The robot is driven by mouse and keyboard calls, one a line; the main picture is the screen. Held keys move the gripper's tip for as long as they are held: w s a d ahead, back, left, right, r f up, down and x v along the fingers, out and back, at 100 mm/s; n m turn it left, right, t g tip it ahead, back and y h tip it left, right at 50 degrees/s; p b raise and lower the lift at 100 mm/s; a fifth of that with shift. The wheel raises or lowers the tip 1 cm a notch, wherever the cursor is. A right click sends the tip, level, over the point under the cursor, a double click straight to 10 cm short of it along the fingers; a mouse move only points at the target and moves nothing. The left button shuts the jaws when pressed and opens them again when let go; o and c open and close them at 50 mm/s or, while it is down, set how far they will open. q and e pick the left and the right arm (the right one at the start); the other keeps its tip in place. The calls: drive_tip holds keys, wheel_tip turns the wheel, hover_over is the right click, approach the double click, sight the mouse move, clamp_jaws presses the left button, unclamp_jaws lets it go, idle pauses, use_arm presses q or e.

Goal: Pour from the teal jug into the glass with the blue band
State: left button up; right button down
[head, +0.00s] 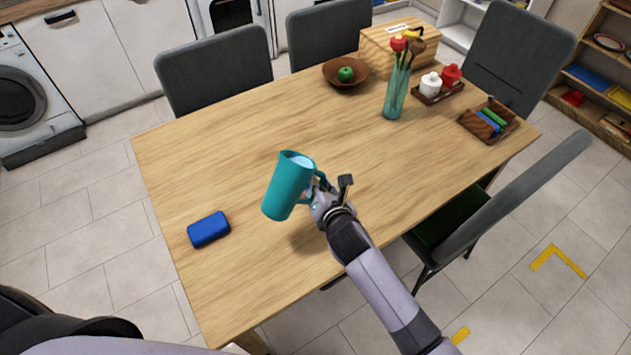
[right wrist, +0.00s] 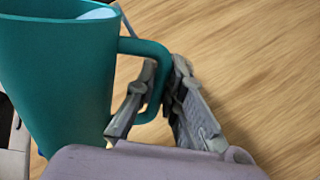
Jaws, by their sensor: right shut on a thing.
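The teal jug (head: 288,188) is near the middle of the table in the head view, with something pale showing inside its mouth. My right gripper (head: 320,190) is shut on the jug's handle, on the jug's right side. In the right wrist view the fingers (right wrist: 155,95) close around the handle, and the jug's body (right wrist: 60,80) fills the left. The jug seems held above the wood, with a shadow to its lower right; it looks slightly tilted. I see no glass with a blue band in either view. My left gripper is not in view.
The wooden table (head: 240,130) is clear around the jug. A blue case (head: 208,229) lies at left. Farther back are a bowl with a green fruit (head: 345,74), a teal vase (head: 395,95), a condiment tray (head: 438,94), a wooden organiser (head: 488,121) and a wooden box (head: 385,45). Chairs surround the table.

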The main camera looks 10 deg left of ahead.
drive_tip(key=shift+a+f+m+g, duration=0.1)
drive_tip(key=shift+f+m+g, duration=0.2)
drive_tip(key=shift+f+g, duration=0.1)
idle(1.0)
drive_tip(key=shift+s+a+f+m+g+y, duration=0.2)
drive_tip(key=shift+s+f+m+g+y, duration=0.2)
drive_tip(key=shift+f+g+y, duration=0.1)
idle(1.8)
drive_tip(key=shift+r, duration=0.1)
